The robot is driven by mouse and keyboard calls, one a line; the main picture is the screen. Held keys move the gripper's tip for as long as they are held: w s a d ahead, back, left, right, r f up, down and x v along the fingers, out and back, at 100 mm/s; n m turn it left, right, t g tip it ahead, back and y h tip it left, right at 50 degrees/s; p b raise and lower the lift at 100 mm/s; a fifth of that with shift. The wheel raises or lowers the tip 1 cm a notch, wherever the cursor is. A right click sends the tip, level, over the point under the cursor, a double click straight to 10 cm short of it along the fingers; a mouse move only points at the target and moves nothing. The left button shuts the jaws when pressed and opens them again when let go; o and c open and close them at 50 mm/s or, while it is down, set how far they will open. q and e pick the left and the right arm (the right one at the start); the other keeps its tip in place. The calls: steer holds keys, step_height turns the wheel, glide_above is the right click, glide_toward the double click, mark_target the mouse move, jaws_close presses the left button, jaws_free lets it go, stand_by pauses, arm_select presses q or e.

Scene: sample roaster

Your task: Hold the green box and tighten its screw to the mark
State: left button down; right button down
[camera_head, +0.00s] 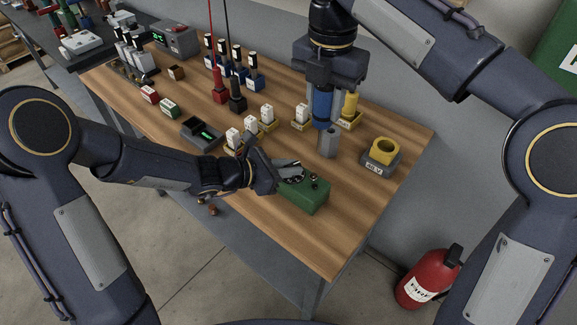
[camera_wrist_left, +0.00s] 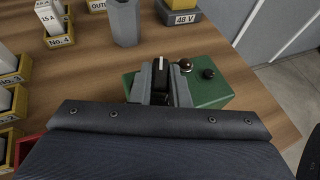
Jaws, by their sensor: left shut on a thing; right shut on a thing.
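The green box (camera_head: 303,195) lies near the front edge of the wooden table, and it also shows in the left wrist view (camera_wrist_left: 213,91). My left gripper (camera_head: 292,172) is shut on its left part. A black part with a white line (camera_wrist_left: 161,73) shows between the fingers. My right gripper (camera_head: 325,83) points down, shut on a blue-handled tool (camera_head: 322,107). The tool's lower end is hidden at a grey hexagonal holder (camera_head: 328,141), behind the box.
A grey block with a yellow ring (camera_head: 382,154) stands right of the holder. Yellow trays with white blocks (camera_head: 267,118), a dark scale-like device (camera_head: 201,134) and red and black probes (camera_head: 220,92) stand further left. A fire extinguisher (camera_head: 427,279) is on the floor. The table's front right is clear.

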mark_target(320, 149)
stand_by(0.3)
step_height(320, 149, down, 5)
steer(key=m, duration=0.3)
steer(key=shift+r+m, duration=0.15)
steer(key=shift+m, duration=0.15)
steer(key=shift+f, duration=2.4)
steer(key=shift+f, duration=1.1)
